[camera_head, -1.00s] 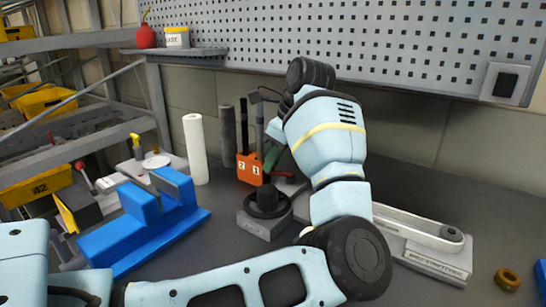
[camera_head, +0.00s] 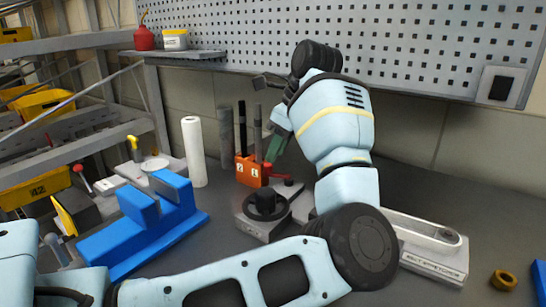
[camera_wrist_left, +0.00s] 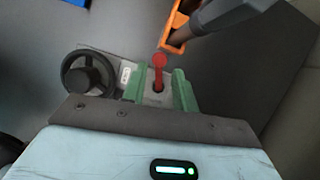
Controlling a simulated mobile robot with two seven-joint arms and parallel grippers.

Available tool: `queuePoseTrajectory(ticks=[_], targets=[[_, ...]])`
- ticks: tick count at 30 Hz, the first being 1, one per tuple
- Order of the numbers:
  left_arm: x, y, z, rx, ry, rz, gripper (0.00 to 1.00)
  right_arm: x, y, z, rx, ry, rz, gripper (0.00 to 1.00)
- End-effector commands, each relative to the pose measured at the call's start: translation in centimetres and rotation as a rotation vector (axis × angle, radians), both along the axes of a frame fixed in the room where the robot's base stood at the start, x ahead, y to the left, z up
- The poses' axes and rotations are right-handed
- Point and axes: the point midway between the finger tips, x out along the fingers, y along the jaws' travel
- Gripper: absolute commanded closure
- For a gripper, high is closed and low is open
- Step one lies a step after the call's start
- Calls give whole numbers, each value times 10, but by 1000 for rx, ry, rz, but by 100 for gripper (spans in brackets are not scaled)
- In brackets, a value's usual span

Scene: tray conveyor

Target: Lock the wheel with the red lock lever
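The black wheel (camera_head: 266,205) sits on a grey base on the bench in the head view. It also shows in the left wrist view (camera_wrist_left: 87,77), left of my fingers. The red lock lever (camera_head: 275,175) is behind and to the right of the wheel. In the left wrist view the red lever (camera_wrist_left: 159,62) shows its round knob just ahead of my fingertips. My left gripper (camera_wrist_left: 157,82) has two green fingers apart, with the lever lined up with the gap between them. In the head view my left gripper (camera_head: 275,146) hangs just above the lever. My right gripper is out of view.
An orange holder (camera_head: 246,170) with dark upright rods stands close behind the lever and also shows near the left gripper in the wrist view. A blue block fixture (camera_head: 145,230) and a white roll (camera_head: 194,150) are to the left. A grey belt unit (camera_head: 430,245) is to the right.

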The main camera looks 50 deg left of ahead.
Motion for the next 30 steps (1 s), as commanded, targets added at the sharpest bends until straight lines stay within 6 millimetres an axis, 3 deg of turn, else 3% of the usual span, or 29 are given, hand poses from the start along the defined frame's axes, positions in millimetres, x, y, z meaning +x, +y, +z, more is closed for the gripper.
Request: queuePoseTrajectory(ticks=[3, 9, 15, 30], targets=[[3, -7, 20, 1, -2, -2, 71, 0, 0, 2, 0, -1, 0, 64], [6, -13, 36, 0, 0, -1, 71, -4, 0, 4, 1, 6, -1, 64], [7, -15, 39, 1, 0, 0, 71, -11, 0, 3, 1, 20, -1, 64], [7, -14, 39, 1, 0, 0, 71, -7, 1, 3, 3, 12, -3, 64]])
